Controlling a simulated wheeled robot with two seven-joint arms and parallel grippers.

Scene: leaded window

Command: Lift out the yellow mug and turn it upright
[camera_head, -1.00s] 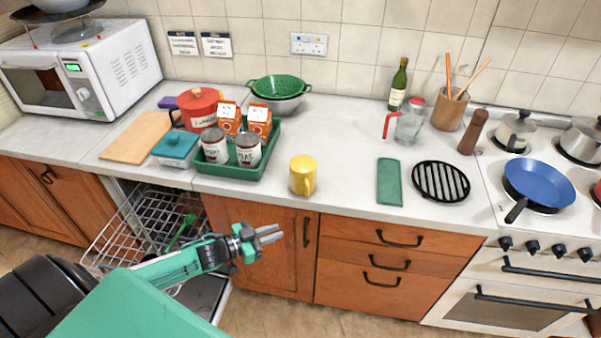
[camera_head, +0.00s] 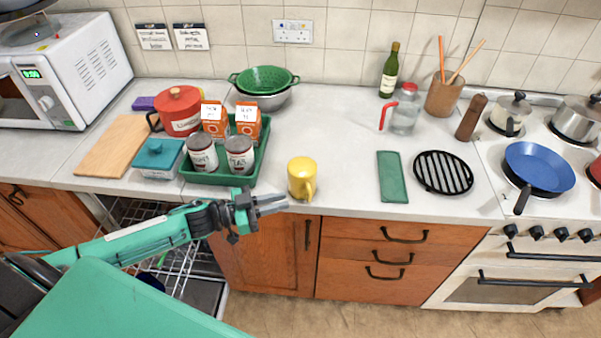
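The yellow mug (camera_head: 301,178) stands upright on the grey counter near its front edge, with its handle toward the front right. My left gripper (camera_head: 286,203) is just left of and in front of the mug, at about the counter's front edge. Its two fingers point right, look slightly apart, and nothing shows between them. I cannot tell whether the fingertips touch the mug. My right gripper is not in view.
A green tray (camera_head: 215,178) with cans and orange cartons stands left of the mug. A green cloth (camera_head: 392,177) and a black trivet (camera_head: 443,172) lie to the right. The open dishwasher rack (camera_head: 135,215) is below left. Counter behind the mug is clear.

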